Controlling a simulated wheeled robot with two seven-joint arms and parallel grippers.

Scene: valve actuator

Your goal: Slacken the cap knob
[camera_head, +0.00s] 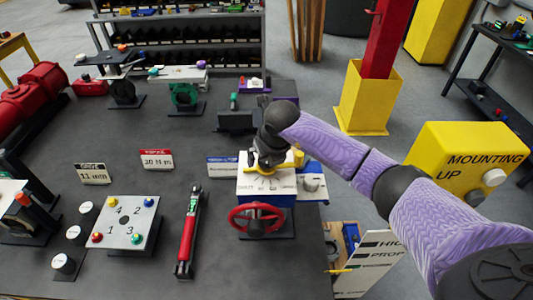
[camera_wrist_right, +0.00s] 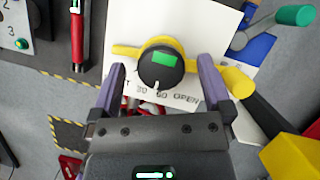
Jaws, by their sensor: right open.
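The valve actuator is a blue box with a white top plate (camera_head: 282,186) and a red handwheel (camera_head: 257,219) on its front. In the right wrist view a round black knob (camera_wrist_right: 160,75) with a green patch and a white pointer sits on a yellow piece (camera_wrist_right: 127,51) over the plate marked "30 60 OPEN". A yellow cylinder (camera_wrist_right: 238,80) stands to its right. My right gripper (camera_head: 268,160) is over the plate. In its wrist view the gripper (camera_wrist_right: 162,75) is open, one finger each side of the knob, with gaps. Contact is not visible. My left gripper is not in view.
A panel with numbered buttons (camera_head: 125,222) and a red-handled tool (camera_head: 188,230) lie left of the actuator. Small signs (camera_head: 157,159) stand behind. Dark table surface is bare between them.

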